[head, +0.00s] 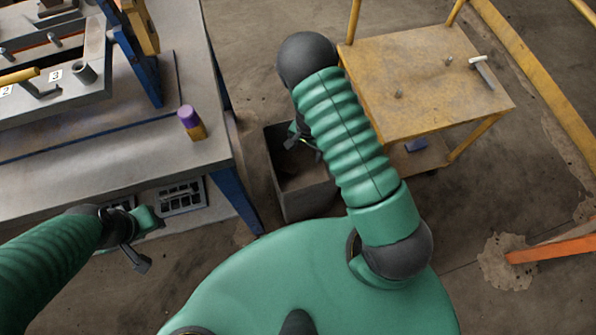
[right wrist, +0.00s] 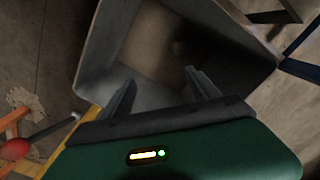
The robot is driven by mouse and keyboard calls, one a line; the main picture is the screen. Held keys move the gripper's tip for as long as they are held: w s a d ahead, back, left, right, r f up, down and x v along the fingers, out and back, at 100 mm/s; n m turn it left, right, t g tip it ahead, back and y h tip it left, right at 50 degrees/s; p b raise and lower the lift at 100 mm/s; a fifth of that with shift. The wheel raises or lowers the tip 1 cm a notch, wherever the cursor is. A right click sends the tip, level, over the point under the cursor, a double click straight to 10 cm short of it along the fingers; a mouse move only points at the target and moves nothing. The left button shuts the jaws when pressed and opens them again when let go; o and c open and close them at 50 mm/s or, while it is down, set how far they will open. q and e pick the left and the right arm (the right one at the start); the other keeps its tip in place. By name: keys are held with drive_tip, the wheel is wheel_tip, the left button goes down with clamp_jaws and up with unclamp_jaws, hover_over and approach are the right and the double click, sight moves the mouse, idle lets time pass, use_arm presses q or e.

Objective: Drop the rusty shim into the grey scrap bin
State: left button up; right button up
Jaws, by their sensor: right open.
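The grey scrap bin (head: 308,204) stands on the floor between the workbench and the yellow cart. My right gripper (head: 303,142) is over the bin's opening, partly hidden by my arm. In the right wrist view its two fingers (right wrist: 160,80) are apart with nothing between them, and the bin (right wrist: 98,42) opens beyond them. A faint brownish spot shows on the dim bin floor; I cannot tell whether it is the rusty shim. I see the shim clearly nowhere else. My left gripper (head: 142,245) is beside the bench's lower front; its jaw state is unclear.
An orange bar (head: 550,250) is at far right.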

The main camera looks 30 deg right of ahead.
wheel_tip(320, 180, up, 17)
drive_tip(key=p, duration=0.5)
drive_tip(key=shift+f+p, duration=0.15)
drive_tip(key=shift+p, duration=0.2)
